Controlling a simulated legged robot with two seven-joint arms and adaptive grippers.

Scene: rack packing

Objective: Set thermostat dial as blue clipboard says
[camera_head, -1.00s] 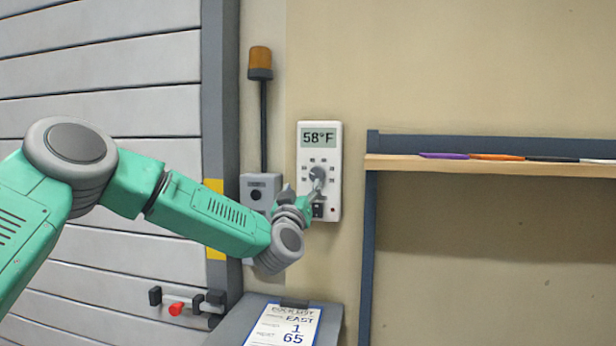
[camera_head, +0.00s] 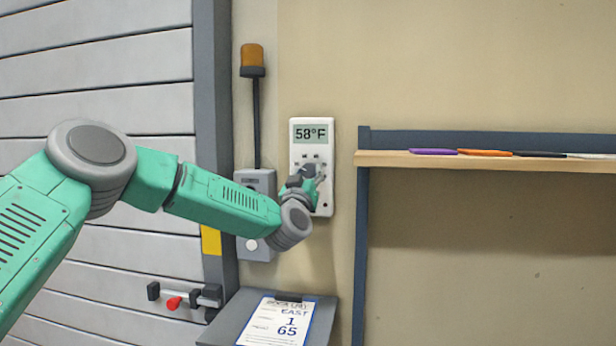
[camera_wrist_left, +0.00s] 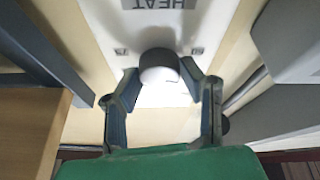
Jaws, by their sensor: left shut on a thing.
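The white thermostat (camera_head: 313,207) is on the wall and its display (camera_head: 311,134) reads 58°F. My left gripper (camera_head: 312,173) is at the thermostat's dial and largely covers it in the head view. In the left wrist view the fingers of my left gripper (camera_wrist_left: 161,88) are shut on the grey dial (camera_wrist_left: 160,66), one on each side; a "HEAT" label shows upside down above it. The blue clipboard (camera_head: 312,322) lies on a grey stand, its sheet reading "EAST", "1" and "65"; the top line is hard to read. My right gripper is not in view.
A grey box (camera_head: 256,249) with an amber beacon (camera_head: 252,56) on a pole is left of the thermostat. A shelf (camera_head: 480,160) at right holds several coloured flat items. A latch with a red knob (camera_head: 173,303) is on the slatted door.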

